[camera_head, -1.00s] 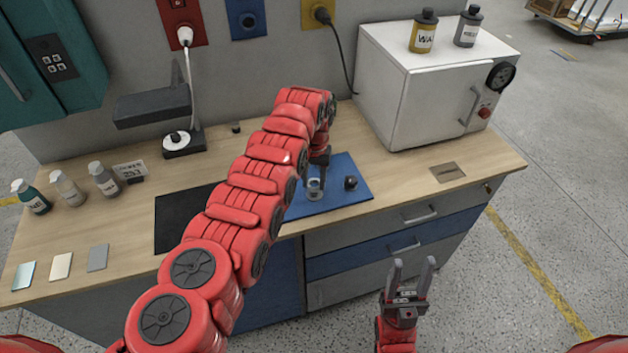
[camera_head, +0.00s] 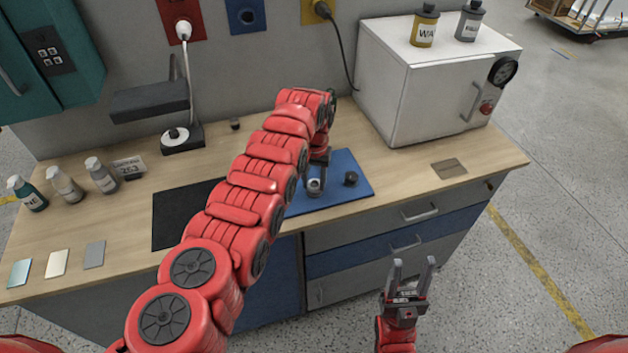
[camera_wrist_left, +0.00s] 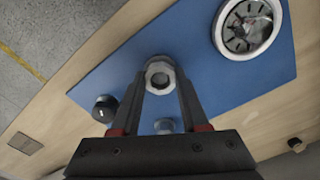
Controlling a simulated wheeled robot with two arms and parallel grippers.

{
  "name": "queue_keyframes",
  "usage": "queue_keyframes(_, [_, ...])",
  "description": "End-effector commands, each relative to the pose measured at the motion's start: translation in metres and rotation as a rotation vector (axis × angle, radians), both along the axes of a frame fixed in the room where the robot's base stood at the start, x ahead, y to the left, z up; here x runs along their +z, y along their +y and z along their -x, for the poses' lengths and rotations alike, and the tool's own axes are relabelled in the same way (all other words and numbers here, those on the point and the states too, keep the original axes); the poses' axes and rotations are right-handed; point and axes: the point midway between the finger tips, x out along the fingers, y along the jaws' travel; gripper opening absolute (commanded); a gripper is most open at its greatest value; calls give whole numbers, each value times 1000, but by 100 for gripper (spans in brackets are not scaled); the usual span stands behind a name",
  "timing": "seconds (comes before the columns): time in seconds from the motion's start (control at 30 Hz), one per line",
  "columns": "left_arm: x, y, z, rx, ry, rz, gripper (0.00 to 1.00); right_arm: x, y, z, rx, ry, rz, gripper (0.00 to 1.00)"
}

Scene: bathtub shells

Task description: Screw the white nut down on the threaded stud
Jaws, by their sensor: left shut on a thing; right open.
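My left gripper (camera_head: 315,182) reaches down over the blue mat (camera_head: 343,192) on the bench. Its fingers are shut on the white nut (camera_head: 314,186). In the left wrist view the nut (camera_wrist_left: 160,74) sits between the fingertips, pale and faceted, with a grey centre in its hole. I cannot clearly tell the threaded stud from the nut, nor how far the nut is down on it. My right gripper (camera_head: 411,278) is open and empty, in front of the drawers and away from the mat.
A small black knob-like part (camera_head: 351,179) stands on the mat beside the left gripper. A round white-rimmed dial (camera_wrist_left: 247,28) shows in the left wrist view. A white oven-like box (camera_head: 432,90) stands behind to the right. A black mat (camera_head: 183,213) lies left, partly behind my arm.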

Motion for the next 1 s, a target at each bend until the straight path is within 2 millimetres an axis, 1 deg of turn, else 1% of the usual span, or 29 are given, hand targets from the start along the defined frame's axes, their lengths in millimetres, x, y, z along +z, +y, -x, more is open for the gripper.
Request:
queue_keyframes(0.3, [-9, 0, 0, 0, 0, 0, 0, -7, 0, 0, 0, 0, 0, 50])
queue_keyframes(0.33, [-7, 0, 0, 0, 0, 0, 50, -6, 0, 0, 0, 0, 0, 50])
queue_keyframes(0.5, [-7, 0, 0, 0, 0, 0, 79, -6, 0, 0, 0, 0, 0, 50])
queue_keyframes(0.83, [-6, 0, 0, 0, 0, 0, 79, -7, 0, 0, 0, 0, 0, 50])
queue_keyframes(0.93, [0, 0, 0, 1, 0, 0, 79, -10, 0, 0, 0, 0, 0, 50])
queue_keyframes(1.0, [10, -1, -2, -1, -7, 2, 79, -14, 0, 0, 0, 0, 0, 50])
